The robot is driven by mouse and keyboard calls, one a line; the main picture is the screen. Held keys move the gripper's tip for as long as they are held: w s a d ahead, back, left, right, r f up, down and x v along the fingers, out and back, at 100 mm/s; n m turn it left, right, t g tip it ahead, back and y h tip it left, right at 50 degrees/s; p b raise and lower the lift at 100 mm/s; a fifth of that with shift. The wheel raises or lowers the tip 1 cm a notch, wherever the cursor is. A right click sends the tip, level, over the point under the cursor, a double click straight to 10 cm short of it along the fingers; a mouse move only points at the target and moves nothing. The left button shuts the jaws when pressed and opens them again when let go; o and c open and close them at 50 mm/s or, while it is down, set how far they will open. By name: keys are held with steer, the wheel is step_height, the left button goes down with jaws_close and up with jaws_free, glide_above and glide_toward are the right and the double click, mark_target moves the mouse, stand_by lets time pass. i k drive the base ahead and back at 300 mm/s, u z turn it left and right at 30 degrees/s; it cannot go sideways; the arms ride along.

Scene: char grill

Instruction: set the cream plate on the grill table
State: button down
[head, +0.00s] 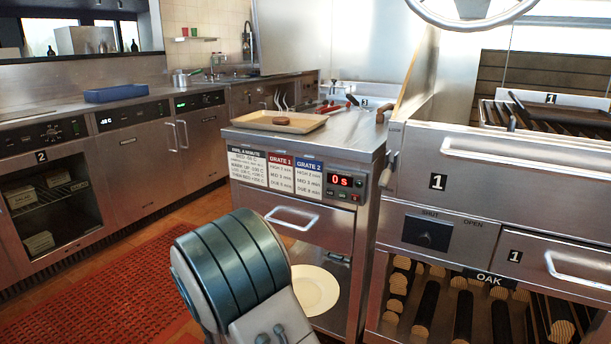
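The cream plate (315,290) shows low in the middle of the head view, in front of the lower opening of a steel table. My arm covers its left part. I cannot tell whether it lies on the low shelf or is held. The steel table (345,141), which I take as the grill table, carries a tan tray (310,128) with a brown patty (281,120) in it. My blue-grey arm link rises at the bottom centre. My gripper is not visible.
A large grill cabinet (480,190) stands right of the table, with logs (463,312) below. Red-handled tools (328,108) lie at the tabletop's back. Bare steel shows at the top's front right.

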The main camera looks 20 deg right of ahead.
mark_target(349, 135)
steer(key=u, duration=2.85)
steer(key=k, duration=1.2)
steer(key=z, duration=2.05)
steer(key=i, duration=0.5)
steer(key=u, duration=0.05)
